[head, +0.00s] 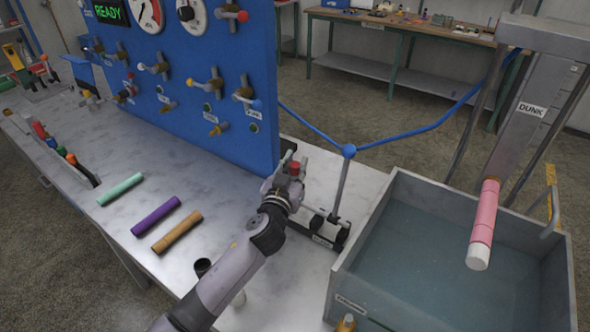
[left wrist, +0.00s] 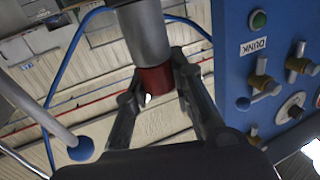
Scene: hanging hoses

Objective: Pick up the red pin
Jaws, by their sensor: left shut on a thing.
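The red pin (head: 295,168) shows as a small red piece at the tip of my left gripper (head: 288,177), beside the right edge of the blue panel. In the left wrist view the red pin (left wrist: 153,79) sits between the two dark fingers of my left gripper (left wrist: 163,88), which are shut on it. A grey cylinder (left wrist: 144,32) adjoins the red part there; I cannot tell whether it belongs to the pin. My right gripper is in neither view.
The blue panel (head: 190,80) with valves stands close to my gripper. A rod with a blue ball (head: 349,151) and blue hose stands to its right. A water tank (head: 392,195) is further right, under a hanging pink cylinder (head: 484,218). Green, purple (head: 156,215) and orange cylinders lie left.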

